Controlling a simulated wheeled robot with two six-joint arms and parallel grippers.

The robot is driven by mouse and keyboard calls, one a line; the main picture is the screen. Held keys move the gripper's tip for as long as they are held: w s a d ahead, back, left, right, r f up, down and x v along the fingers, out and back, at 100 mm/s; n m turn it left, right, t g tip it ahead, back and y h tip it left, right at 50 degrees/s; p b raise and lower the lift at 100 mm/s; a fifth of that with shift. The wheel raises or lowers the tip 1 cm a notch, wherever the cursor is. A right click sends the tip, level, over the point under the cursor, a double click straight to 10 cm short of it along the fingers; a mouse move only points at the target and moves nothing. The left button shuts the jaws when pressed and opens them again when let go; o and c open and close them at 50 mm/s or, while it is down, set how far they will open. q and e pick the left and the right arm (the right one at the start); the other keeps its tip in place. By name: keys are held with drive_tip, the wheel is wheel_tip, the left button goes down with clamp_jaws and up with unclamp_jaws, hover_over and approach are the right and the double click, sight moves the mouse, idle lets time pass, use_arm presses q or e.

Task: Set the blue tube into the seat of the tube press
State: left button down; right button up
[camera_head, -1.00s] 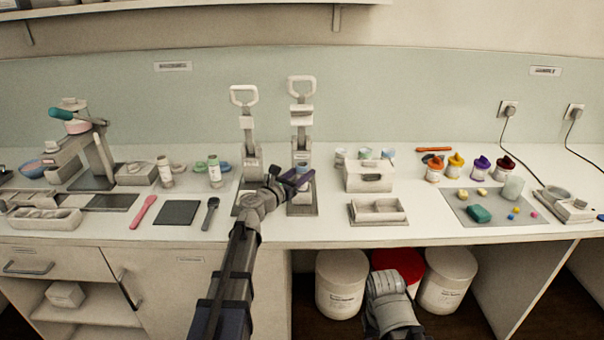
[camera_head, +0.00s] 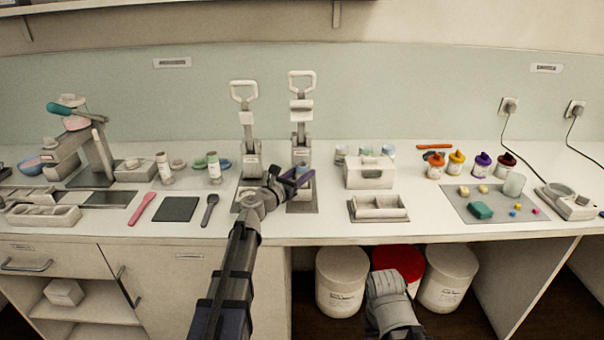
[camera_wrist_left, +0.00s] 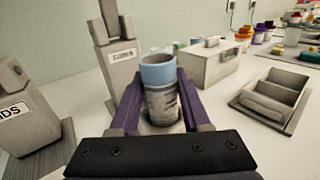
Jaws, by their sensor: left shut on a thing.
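My left gripper (camera_head: 295,180) is at the right-hand of the two lever presses, in front of its column. In the left wrist view its purple fingers (camera_wrist_left: 159,98) are shut on the blue tube (camera_wrist_left: 158,70), one on each side. The tube stands roughly upright, with a light blue open top and a grey, streaked lower part. The right-hand press (camera_head: 301,152) has its white handle raised; its column and label plate (camera_wrist_left: 123,56) show behind the tube. The fingers and wrist hide the tube's foot, so I cannot tell whether it touches the seat. My right arm's end (camera_head: 390,300) is low, before the cabinet.
The other press (camera_head: 250,160) stands close on the left, handle up. A white box (camera_head: 369,175) and a divided tray (camera_head: 378,208) are to the right. Colourful jars (camera_head: 482,166) stand farther right. A dark square pad (camera_head: 176,209) and a spoon (camera_head: 210,209) lie left.

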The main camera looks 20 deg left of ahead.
use_arm(q)
drive_tip(key=shift+f, duration=0.1)
drive_tip(key=shift+c, duration=1.4)
unclamp_jaws()
wheel_tip(320, 180, up, 6)
drive_tip(key=p, duration=0.6)
